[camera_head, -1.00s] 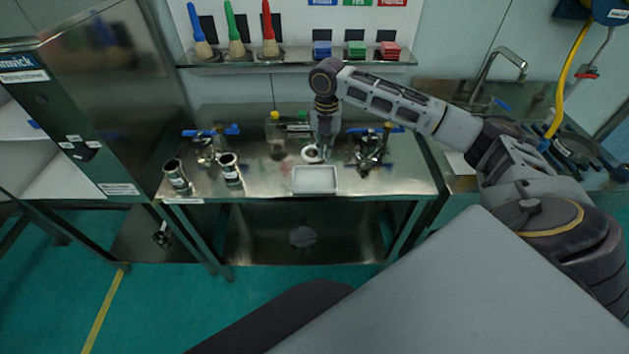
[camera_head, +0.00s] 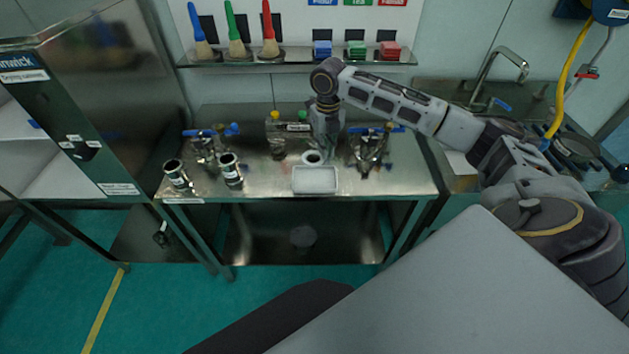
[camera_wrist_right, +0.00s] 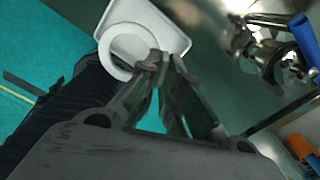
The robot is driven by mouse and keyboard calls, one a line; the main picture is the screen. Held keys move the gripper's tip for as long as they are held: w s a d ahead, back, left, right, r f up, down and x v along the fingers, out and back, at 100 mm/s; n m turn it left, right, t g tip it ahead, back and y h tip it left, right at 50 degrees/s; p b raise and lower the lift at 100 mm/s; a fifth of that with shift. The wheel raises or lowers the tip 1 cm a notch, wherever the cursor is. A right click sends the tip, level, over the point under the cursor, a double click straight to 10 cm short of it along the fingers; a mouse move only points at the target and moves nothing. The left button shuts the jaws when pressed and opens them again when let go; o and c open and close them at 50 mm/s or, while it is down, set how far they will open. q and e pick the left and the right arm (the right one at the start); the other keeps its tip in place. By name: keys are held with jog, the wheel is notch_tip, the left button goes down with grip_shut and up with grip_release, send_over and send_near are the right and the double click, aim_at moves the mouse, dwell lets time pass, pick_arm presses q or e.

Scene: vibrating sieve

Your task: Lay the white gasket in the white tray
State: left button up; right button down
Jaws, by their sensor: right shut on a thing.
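The white gasket is a ring. It shows in the head view (camera_head: 312,157) just behind the white tray and in the wrist view (camera_wrist_right: 121,47), where it overlaps the tray. The white tray (camera_head: 315,188) lies on the steel table near its front edge; it also shows in the wrist view (camera_wrist_right: 165,27). My right gripper (camera_head: 324,146) points down behind the tray; in the wrist view its fingertips (camera_wrist_right: 160,62) are closed on the right rim of the gasket. The gasket's height over the tray is hard to judge. My left gripper is not in view.
The steel table (camera_head: 270,183) carries metal cups (camera_head: 230,172) at the left. Clamps with blue handles stand at left (camera_head: 207,145) and right (camera_head: 369,148). Bottles (camera_head: 276,137) stand behind the gasket. A shelf with brushes (camera_head: 268,32) is above.

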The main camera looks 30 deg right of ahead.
jog(key=shift+f, duration=2.5)
jog(key=shift+f+p, duration=0.45)
jog(key=shift+f, duration=2.05)
jog(key=c, duration=1.6)
grip_release()
jog(key=shift+f, duration=0.1)
notch_tip(320, 180, up, 12)
jog(key=shift+r+b, duration=0.15)
jog(key=shift+b, duration=0.4)
